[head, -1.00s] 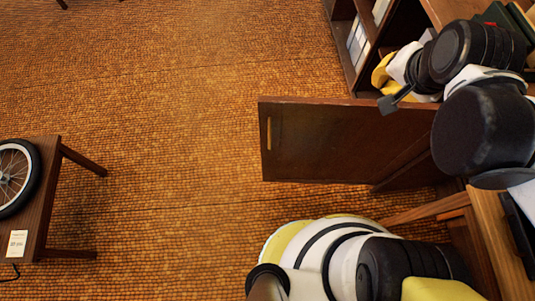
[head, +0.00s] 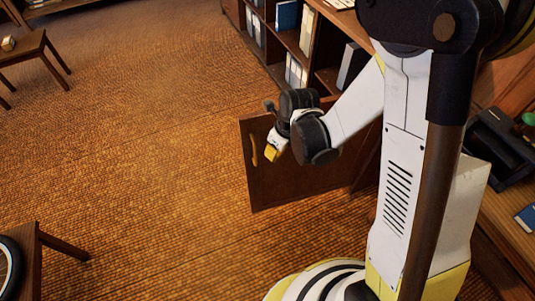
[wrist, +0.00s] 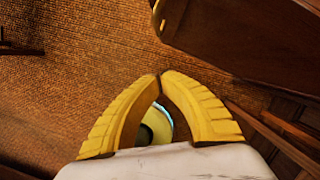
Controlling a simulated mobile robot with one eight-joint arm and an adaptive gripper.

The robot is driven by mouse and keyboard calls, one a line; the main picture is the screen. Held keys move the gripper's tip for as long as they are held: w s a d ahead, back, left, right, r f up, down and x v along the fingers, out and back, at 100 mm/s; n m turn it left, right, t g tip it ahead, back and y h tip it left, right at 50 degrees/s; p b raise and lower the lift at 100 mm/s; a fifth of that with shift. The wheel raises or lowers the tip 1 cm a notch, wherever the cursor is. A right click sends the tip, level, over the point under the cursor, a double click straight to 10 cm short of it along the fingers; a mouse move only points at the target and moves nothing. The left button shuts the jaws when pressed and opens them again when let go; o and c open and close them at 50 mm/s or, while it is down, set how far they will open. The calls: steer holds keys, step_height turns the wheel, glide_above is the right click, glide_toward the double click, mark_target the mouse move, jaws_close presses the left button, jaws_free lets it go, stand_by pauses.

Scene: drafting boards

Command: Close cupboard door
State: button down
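The dark wooden cupboard door (head: 290,187) stands open, sticking out from the shelf unit over the carpet. Its pale handle (head: 253,150) is near the free left edge. In the wrist view the door (wrist: 245,40) fills the upper right, with the handle (wrist: 158,15) at its end. My gripper (head: 271,153) overlaps the door's upper left part in the head view, just right of the handle. In the wrist view my yellow fingers (wrist: 160,76) meet at their tips with nothing between them. They are apart from the handle; contact with the door is not visible.
The shelf unit (head: 277,53) with binders stands behind the door. A desk (head: 508,235) with a black device (head: 497,143) is at the right. A small table (head: 32,262) with a wheel is at lower left. The carpet left of the door is clear.

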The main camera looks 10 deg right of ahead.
steer(key=w+a+f+b, duration=0.4)
steer(key=f+b, duration=0.1)
steer(key=f, duration=0.3)
steer(key=shift+w, duration=0.25)
steer(key=shift+w, duration=0.1)
